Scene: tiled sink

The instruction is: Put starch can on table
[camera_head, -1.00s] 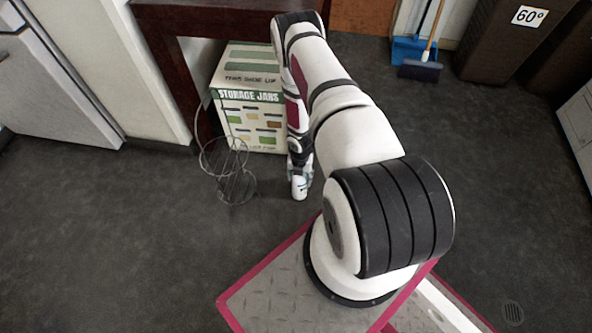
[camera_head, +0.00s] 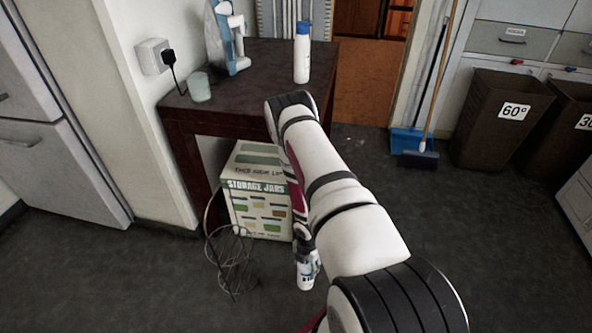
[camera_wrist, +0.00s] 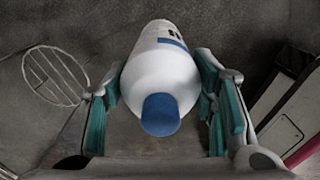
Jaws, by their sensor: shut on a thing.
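The starch can is a white can with a blue cap. In the wrist view the can (camera_wrist: 162,75) lies between the teal finger pads of my gripper (camera_wrist: 160,92), cap towards the camera. The pads press on its sides. In the head view my gripper (camera_head: 307,262) holds the can (camera_head: 306,283) low, in front of the storage box and well below the tabletop. The dark red-brown table (camera_head: 255,90) stands at the back left, beyond my arm.
On the table are a white bottle with a blue cap (camera_head: 302,60), an iron (camera_head: 228,40) and a pale cup (camera_head: 199,87). A storage jars box (camera_head: 258,190) and a wire rack (camera_head: 230,250) are on the floor near the gripper. The tabletop's middle is clear.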

